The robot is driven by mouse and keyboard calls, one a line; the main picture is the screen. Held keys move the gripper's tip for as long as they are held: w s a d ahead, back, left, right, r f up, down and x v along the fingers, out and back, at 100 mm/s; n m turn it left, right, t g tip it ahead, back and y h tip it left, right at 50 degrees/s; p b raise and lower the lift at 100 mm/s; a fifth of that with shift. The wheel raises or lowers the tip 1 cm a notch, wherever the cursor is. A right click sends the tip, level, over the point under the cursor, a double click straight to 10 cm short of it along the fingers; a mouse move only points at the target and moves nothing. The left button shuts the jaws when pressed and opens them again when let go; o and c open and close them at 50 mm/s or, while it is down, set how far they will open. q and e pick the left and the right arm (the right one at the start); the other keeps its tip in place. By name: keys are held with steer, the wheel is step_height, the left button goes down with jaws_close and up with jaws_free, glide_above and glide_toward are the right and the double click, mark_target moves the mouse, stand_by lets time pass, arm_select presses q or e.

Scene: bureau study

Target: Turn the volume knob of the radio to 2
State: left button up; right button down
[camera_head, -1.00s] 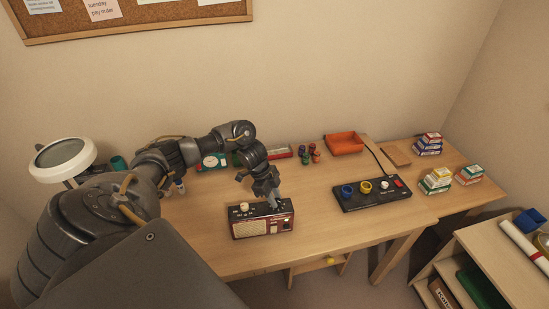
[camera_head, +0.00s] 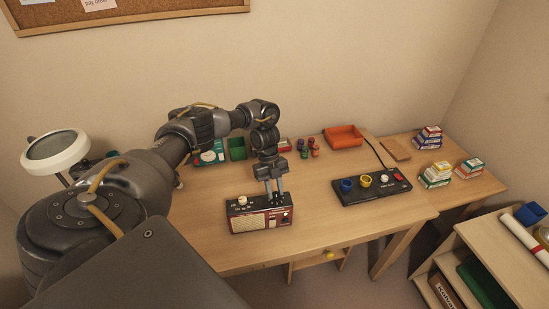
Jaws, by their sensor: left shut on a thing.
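The radio (camera_head: 258,216) is a small red and dark box with a pale speaker front, standing upright near the front edge of the desk. A cream knob (camera_head: 242,201) shows on its top at the left. My left gripper (camera_head: 275,197) points straight down at the right part of the radio's top. Its two grey fingers are shut on a small knob there, which they mostly hide. I cannot read the knob's scale or its setting. My right gripper is not in view.
A black control panel (camera_head: 352,198) with blue, yellow and white knobs stands right of the radio. Behind are an orange tray (camera_head: 343,137), several small coloured pieces and a green container (camera_head: 237,149). Stacked boxes (camera_head: 428,138) stand at the right. Desk between radio and panel is clear.

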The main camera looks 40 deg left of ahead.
arm_select(q)
steer(key=shift+m, duration=0.4)
steer(key=o, duration=1)
steer(key=v, duration=1)
steer(key=shift+w+r, duration=0.2)
steer(key=shift+r, duration=0.1)
steer(key=shift+a, duration=0.1)
